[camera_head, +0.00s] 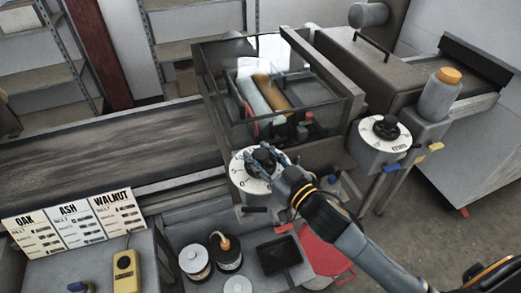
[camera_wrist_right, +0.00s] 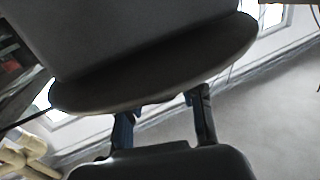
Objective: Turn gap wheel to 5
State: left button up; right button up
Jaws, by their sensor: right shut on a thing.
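A white-faced dial wheel (camera_head: 238,171) with black numbers sits at the front of the machine, below the glass-sided box. My right gripper (camera_head: 264,156) is shut on its dark centre knob and covers part of the face, so the setting cannot be read. A second white dial (camera_head: 398,138) with a black knob and "mm" on its face stands to the right, untouched. I cannot tell from labels which one is the gap wheel. In the right wrist view my right fingers (camera_wrist_right: 164,120) are apart, partly behind a large dark rounded body (camera_wrist_right: 155,85). My left gripper is out of view.
A dark conveyor belt (camera_head: 90,150) runs left. The glass-sided box (camera_head: 225,105) holds rollers and bottles. OAK, ASH and WALNUT cards (camera_head: 75,222), a yellow device (camera_head: 126,272), jars (camera_head: 195,262) and a red bucket (camera_head: 325,255) stand in front.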

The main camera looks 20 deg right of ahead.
jog(key=n+y, duration=0.1)
jog(key=n+g+y, duration=0.1)
jog(key=shift+d+r+y+p, duration=0.15)
jog(key=shift+y+p, duration=0.25)
jog(key=shift+w+n+g+y, duration=0.1)
jog(key=shift+n+g+y, duration=0.9)
jog(key=shift+y, duration=0.2)
jog(key=n+g+y, duration=0.3)
jog(key=shift+g, duration=0.3)
jog(key=n+g+y, duration=0.1)
jog(key=n+g+y+b, duration=0.1)
jog(key=g, duration=0.1)
jog(key=shift+f+n+g, duration=0.2)
jog(key=shift+n+g, duration=0.1)
jog(key=n+g+y+b, duration=0.1)
jog(key=n+g+b, duration=0.1)
jog(key=g, duration=0.2)
jog(key=shift+f+n, duration=0.1)
jog(key=shift+n, duration=0.3)
jog(key=n+g+b, duration=0.3)
jog(key=g+b, duration=0.1)
jog(key=g, duration=0.1)
jog(key=shift+n+g+b, duration=1.1)
jog(key=shift+g+b, duration=0.05)
jog(key=shift+g, duration=0.55)
jog(key=shift+r, duration=0.2)
jog(key=o, duration=1.2)
jog(key=shift+a, duration=0.2)
jog(key=shift+c, duration=0.2)
